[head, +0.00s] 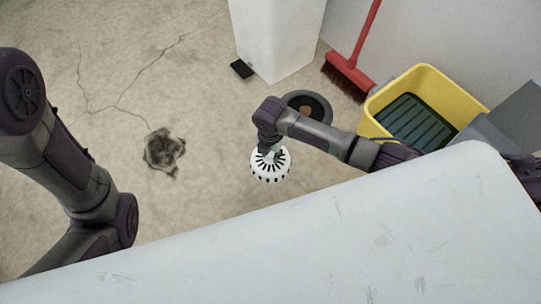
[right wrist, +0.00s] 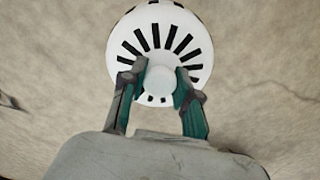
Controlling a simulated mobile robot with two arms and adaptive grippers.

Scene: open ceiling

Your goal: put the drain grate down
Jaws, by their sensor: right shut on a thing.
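The drain grate (head: 271,172) is a white round piece with dark radial slots and a central knob. In the head view it hangs beneath my right gripper (head: 268,152), over the concrete floor. In the right wrist view the grate (right wrist: 150,42) fills the top middle, and the two fingers of my right gripper (right wrist: 160,85) are shut on its knob. I cannot tell how high the grate is above the floor. My left arm comes in at the left of the head view, but its gripper is out of sight.
A dark round fitting (head: 308,106) lies on the floor behind my right arm. A yellow mop bucket (head: 425,76), a red broom (head: 348,76) and a white pillar (head: 275,40) stand behind. A pale surface (head: 300,260) fills the foreground.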

